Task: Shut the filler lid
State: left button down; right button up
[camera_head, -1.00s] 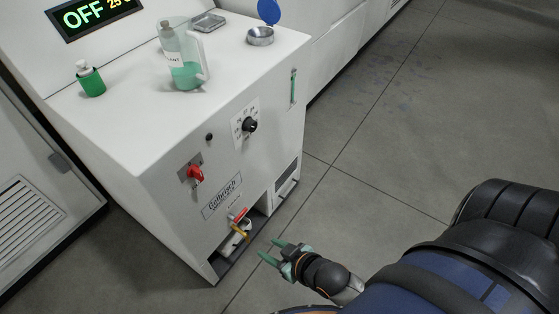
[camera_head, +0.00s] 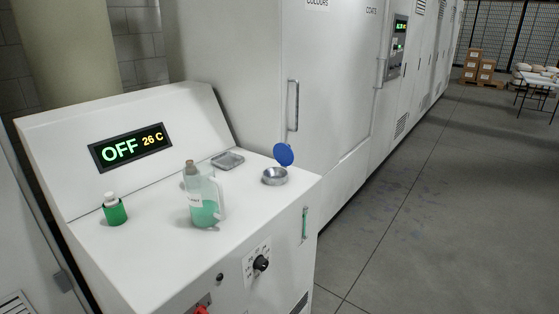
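The filler lid (camera_head: 284,154) is a blue disc standing open and tilted up at the back of the round metal filler neck (camera_head: 275,177). The filler is on the right part of the white machine's top (camera_head: 150,245). The neck's opening is uncovered. Neither of my grippers is in view.
A clear jug (camera_head: 204,212) with green liquid stands left of the filler. A small green bottle (camera_head: 115,212) stands further left, and a shallow metal tray (camera_head: 227,160) lies behind the jug. Grey floor (camera_head: 440,230) is clear at right.

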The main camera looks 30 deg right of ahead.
aim_at(282, 153)
jog(key=i+l+u, duration=0.1)
jog(key=l+u, duration=0.45)
jog(key=u, duration=0.15)
jog(key=l+u, duration=0.25)
jog(key=l, duration=0.65)
jog(key=l+u, duration=0.1)
jog(key=l, duration=1.3)
jog(key=l+u, duration=0.1)
jog(key=l, duration=1.3)
jog(key=k, duration=0.05)
